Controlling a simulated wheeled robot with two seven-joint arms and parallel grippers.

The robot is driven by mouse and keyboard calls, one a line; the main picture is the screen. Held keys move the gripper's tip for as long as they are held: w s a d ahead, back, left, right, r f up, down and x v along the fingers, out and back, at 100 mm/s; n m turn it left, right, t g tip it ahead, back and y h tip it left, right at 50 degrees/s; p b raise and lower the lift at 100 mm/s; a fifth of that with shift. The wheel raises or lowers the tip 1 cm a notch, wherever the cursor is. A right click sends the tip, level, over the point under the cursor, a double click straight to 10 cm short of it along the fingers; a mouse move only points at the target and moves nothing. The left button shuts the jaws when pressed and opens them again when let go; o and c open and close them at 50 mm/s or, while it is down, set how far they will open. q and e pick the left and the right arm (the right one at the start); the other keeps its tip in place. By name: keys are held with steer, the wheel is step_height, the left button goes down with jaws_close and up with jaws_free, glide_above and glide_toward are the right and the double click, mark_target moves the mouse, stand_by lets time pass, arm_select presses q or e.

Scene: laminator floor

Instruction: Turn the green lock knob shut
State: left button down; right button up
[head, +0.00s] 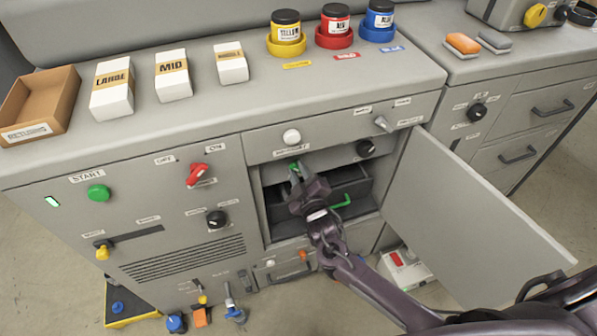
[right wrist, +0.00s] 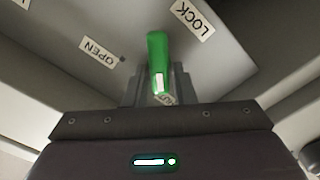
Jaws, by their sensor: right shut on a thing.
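The green lock knob (head: 293,165) sits at the top of the open compartment, mostly hidden by my right gripper (head: 297,174) in the head view. In the right wrist view the green knob (right wrist: 157,52) stands between my gripper's fingers (right wrist: 156,88), and they are shut on it. An OPEN label (right wrist: 99,51) is left of the knob, and a LOCK label (right wrist: 192,17) is to its upper right. The knob's bar points up the picture, between the two labels. My left gripper is not in view.
The compartment's door (head: 465,210) stands open to the right of my right arm. Inside is a dark drawer with a green handle (head: 340,202). Boxes and jars stand on the top.

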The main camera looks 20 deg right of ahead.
steer(key=o, duration=1)
steer(key=shift+s+d+b, duration=0.15)
steer(key=shift+s+b, duration=0.25)
steer(key=shift+s, duration=3.5)
